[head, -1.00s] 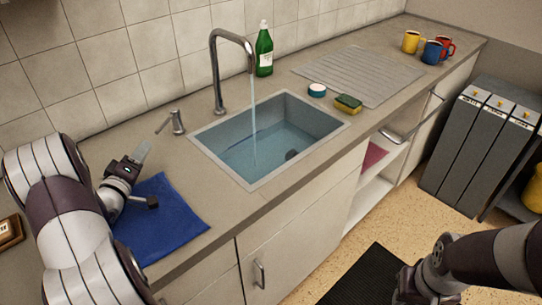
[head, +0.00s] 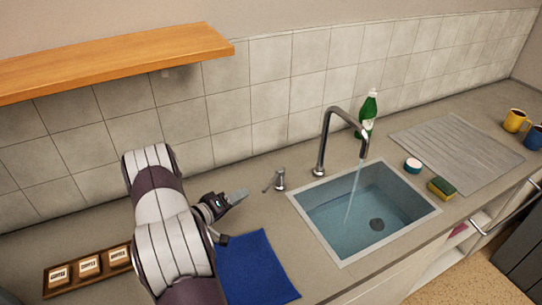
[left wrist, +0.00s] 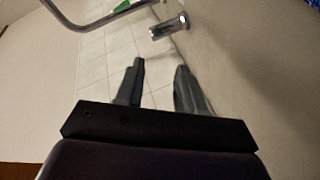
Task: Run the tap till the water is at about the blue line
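The steel tap (head: 328,140) stands behind the sink (head: 292,192), and a stream of water (head: 352,195) falls from its spout. Water (head: 340,225) covers the basin floor, and the dark drain (head: 377,224) shows through it. I cannot make out a blue line on the basin walls. A small steel lever (head: 279,180) stands on the counter left of the sink; it also shows in the left wrist view (left wrist: 168,27). My left gripper (head: 238,195) is left of the lever, apart from it. Its fingers (left wrist: 159,68) are spread and empty. My right gripper is out of view.
A blue cloth (head: 258,270) lies below my left gripper. A green bottle (head: 367,115), a round teal-and-white tub (head: 413,165), a sponge (head: 441,187) and a ribbed drainer (head: 460,150) are around the sink. A wooden shelf (head: 110,60) juts from the wall above.

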